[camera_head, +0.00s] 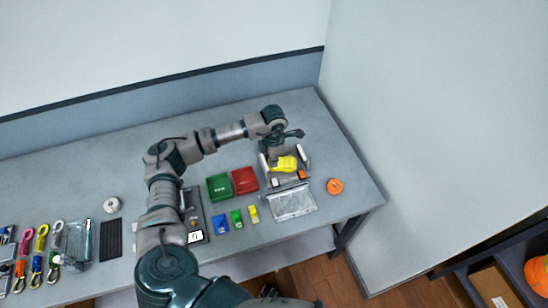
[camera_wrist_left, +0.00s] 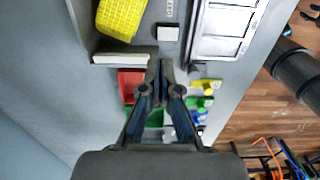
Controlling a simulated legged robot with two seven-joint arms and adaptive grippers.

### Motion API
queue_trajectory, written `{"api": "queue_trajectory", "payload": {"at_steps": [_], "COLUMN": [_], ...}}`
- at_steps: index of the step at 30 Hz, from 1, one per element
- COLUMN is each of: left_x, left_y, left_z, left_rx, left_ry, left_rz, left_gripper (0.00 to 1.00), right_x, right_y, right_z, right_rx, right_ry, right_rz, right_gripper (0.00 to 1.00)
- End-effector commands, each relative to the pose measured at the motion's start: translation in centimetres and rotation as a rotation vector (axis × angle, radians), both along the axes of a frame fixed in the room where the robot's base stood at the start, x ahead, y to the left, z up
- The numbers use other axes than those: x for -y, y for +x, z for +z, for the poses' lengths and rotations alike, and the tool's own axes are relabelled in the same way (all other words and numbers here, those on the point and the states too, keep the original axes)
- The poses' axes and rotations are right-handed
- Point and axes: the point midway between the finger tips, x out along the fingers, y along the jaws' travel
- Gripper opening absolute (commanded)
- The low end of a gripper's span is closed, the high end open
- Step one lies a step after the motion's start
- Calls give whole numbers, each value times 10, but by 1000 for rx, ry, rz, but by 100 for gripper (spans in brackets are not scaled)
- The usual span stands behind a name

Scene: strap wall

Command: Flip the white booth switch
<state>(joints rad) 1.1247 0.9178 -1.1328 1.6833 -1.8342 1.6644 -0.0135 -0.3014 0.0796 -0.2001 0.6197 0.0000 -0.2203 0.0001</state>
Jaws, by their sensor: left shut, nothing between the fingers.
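The booth is a small white-walled station at the right of the table, with a white side wall (camera_head: 305,160) and a yellow object (camera_head: 284,164) in it. In the left wrist view, a small white block (camera_wrist_left: 168,33) stands beside the yellow object (camera_wrist_left: 120,16) and looks like the switch. I cannot tell which way it is set. My left gripper (camera_wrist_left: 160,68) is shut and empty, its tips just below that block in the picture, apart from it. In the head view my left gripper (camera_head: 273,150) hangs at the booth's far left corner. My right gripper is out of view.
A clear-lidded tray (camera_head: 292,203) adjoins the booth. Green (camera_head: 219,187) and red (camera_head: 245,180) bins stand left of it, with blue, green and yellow pieces in front. An orange roll (camera_head: 335,186) lies right. The wall (camera_head: 420,120) rises beyond the table's right edge.

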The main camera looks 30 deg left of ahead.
Motion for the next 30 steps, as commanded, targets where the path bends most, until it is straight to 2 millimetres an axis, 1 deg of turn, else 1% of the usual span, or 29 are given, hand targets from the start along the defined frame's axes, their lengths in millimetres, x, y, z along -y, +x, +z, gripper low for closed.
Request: {"api": "queue_trajectory", "payload": {"at_steps": [1,6,12,15,18,28,30], "left_x": [0,1,1,1,1,1,0], "left_y": [-1,-1,-1,0,0,0,1], "left_z": [-11,-48,-78,-88,-92,-94,-98], "left_rx": [-4,-4,-2,-1,0,-1,-14], "left_ry": [1,0,1,-1,0,-1,-15], "left_rz": [1,0,0,0,0,0,2], "left_gripper": [0,0,0,0,0,0,0], "right_x": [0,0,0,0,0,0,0], "right_y": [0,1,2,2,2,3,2], "right_z": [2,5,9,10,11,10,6], "right_rx": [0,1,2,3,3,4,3], "right_ry": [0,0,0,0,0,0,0], "right_rz": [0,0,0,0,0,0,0], "right_gripper": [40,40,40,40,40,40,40]}}
